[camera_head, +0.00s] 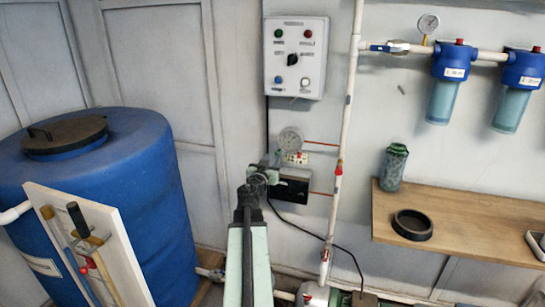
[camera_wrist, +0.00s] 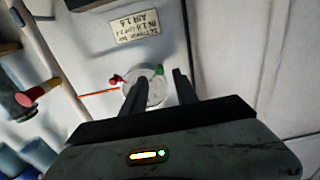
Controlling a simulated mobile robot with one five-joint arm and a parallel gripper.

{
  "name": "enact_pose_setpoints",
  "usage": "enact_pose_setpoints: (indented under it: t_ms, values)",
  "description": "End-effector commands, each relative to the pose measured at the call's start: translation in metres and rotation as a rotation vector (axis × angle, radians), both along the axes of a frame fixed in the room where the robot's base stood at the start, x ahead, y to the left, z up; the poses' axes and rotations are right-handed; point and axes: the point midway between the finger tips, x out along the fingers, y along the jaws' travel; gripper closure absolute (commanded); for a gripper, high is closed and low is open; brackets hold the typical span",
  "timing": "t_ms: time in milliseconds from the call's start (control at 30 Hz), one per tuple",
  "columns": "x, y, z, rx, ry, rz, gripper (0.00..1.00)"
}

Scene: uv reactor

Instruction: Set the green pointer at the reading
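A round pale dial gauge (camera_head: 290,139) is on the wall below the grey control box. In the wrist view the gauge (camera_wrist: 156,95) is partly hidden behind my fingers. A small green piece (camera_wrist: 160,69), apparently the green pointer, shows at its rim between my fingertips; contact cannot be told. A red piece (camera_wrist: 116,79) sits at the rim on the other side. A paper label (camera_wrist: 135,27) beside the gauge has upside-down text, seemingly including "AIR 1.6"; the rest is unclear. My gripper (camera_wrist: 158,74) is open, its fingers apart in front of the gauge.
The control box (camera_head: 295,58) with buttons and a knob hangs above. A white vertical pipe (camera_head: 346,115) with a red-marked fitting runs right of the gauge. A black box (camera_head: 290,188) is below. A blue tank (camera_head: 150,185) stands left, a wooden shelf (camera_head: 470,228) right.

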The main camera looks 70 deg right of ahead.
Motion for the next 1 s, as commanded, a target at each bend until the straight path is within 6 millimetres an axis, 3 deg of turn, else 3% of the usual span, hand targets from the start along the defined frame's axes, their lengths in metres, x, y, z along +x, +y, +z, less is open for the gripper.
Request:
enact_pose_setpoints:
  t_ms: [33, 167, 433, 567, 1000]
  values:
    - [0.002, -0.014, 0.0, 0.0, 0.0, -0.001, 0.65]
    - [0.004, -0.033, 0.0, 0.0, 0.0, 0.001, 0.65]
    - [0.003, -0.036, 0.0, 0.0, 0.0, 0.002, 0.65]
    - [0.004, -0.035, 0.0, 0.0, 0.0, 0.003, 0.98]
    - [0.005, -0.035, 0.0, 0.001, 0.0, 0.003, 1.0]
